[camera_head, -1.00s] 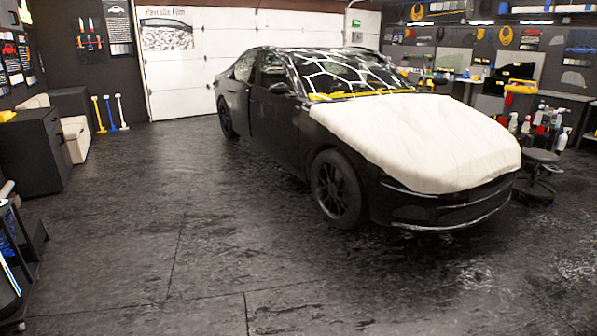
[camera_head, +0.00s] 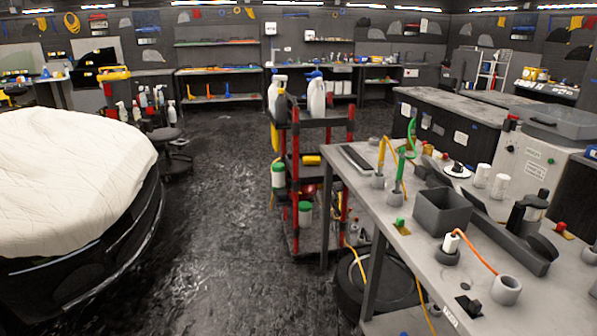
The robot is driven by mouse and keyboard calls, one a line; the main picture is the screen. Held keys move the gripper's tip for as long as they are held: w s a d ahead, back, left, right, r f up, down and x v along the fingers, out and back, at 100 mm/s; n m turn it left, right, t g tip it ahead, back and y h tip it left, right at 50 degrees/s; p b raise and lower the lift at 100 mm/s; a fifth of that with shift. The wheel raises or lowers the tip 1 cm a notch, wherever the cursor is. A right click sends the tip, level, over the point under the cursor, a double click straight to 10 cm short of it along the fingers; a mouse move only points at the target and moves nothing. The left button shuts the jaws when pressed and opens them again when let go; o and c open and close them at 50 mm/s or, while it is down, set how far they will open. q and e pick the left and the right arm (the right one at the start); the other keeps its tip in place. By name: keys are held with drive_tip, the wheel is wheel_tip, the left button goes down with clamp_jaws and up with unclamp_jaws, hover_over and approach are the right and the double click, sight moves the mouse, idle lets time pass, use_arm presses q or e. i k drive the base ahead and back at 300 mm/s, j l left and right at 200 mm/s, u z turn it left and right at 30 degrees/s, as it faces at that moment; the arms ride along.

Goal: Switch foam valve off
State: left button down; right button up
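I cannot single out the foam valve in the head view. The grey workbench (camera_head: 345,185) at the right carries several small fittings. Among them are a small green-topped piece (camera_head: 400,224) near its left edge and a red-topped piece (camera_head: 562,230) farther right. A green hose piece (camera_head: 409,140) and a yellow one (camera_head: 382,155) stand in grey holders. A white nozzle with an orange hose (camera_head: 475,250) sits in another holder. They are too small to tell whether any of them is a valve. Neither of my grippers is in view.
A red and black cart (camera_head: 350,135) with spray bottles stands left of the workbench. A tire (camera_head: 385,285) lies under the bench. The car with a white hood cover (camera_head: 65,180) is at the left. Dark floor (camera_head: 230,220) is clear between car and cart.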

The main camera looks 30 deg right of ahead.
sight(400, 221)
drive_tip(key=i+z, duration=0.25)
drive_tip(key=z, duration=0.15)
drive_tip(key=i+z, duration=0.25)
drive_tip(key=z, duration=0.15)
drive_tip(key=i+j+z, duration=0.1)
drive_tip(key=z, duration=0.35)
drive_tip(key=i+j+z, duration=0.2)
drive_tip(key=i+z, duration=0.2)
drive_tip(key=i+j+z, duration=0.1)
drive_tip(key=j+z, duration=0.15)
drive_tip(key=z, duration=0.15)
drive_tip(key=i+j+z, duration=0.3)
drive_tip(key=j, duration=0.15)
